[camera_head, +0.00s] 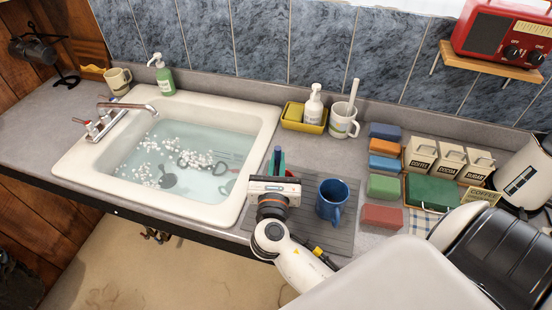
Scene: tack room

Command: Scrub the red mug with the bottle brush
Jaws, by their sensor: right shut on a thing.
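My right gripper (277,165) is over the left part of the grey ribbed drying mat (341,238), near the sink's right rim. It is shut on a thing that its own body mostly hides. A small red sliver and a teal piece show by the fingers; I cannot tell which object they belong to. No whole red mug is in plain view. A white mug (338,125) behind the mat holds an upright pale handle (353,92), whose lower end is hidden, so I cannot tell if it is the bottle brush. My left gripper is out of view.
A blue mug (332,200) stands on the mat close right of my gripper. The white sink (262,125) holds foamy water and sunken utensils. Several sponges (383,186), canisters (420,152) and a black toaster (505,245) crowd the right. The far left counter is mostly clear.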

